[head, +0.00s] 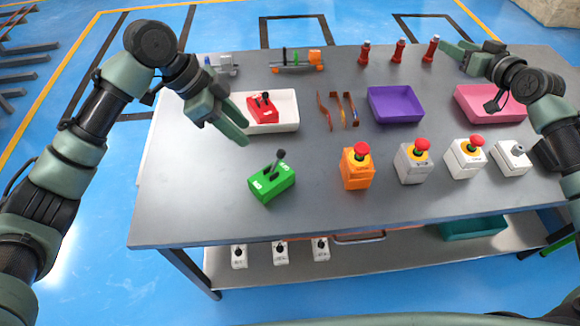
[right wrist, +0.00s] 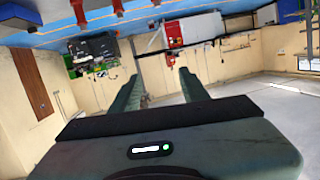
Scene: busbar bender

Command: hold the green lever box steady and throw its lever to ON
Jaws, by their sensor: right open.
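The green lever box (head: 272,186) stands on the grey table near its front left. Its black lever (head: 278,161) sticks up from the top and leans slightly right; the label text is too small to read. My left gripper (head: 242,136) hangs above the table, up and left of the box and apart from it; I cannot tell how far its fingers are parted. My right gripper (head: 464,48) is at the back right of the table, far from the box. In the right wrist view its two fingers (right wrist: 160,85) are apart with nothing between them.
A red lever box (head: 263,107) sits in a white tray (head: 289,124) behind the green box. An orange emergency-stop box (head: 356,168) stands to its right, with more boxes beyond. Purple (head: 396,104) and pink (head: 497,109) trays lie behind. The table in front is clear.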

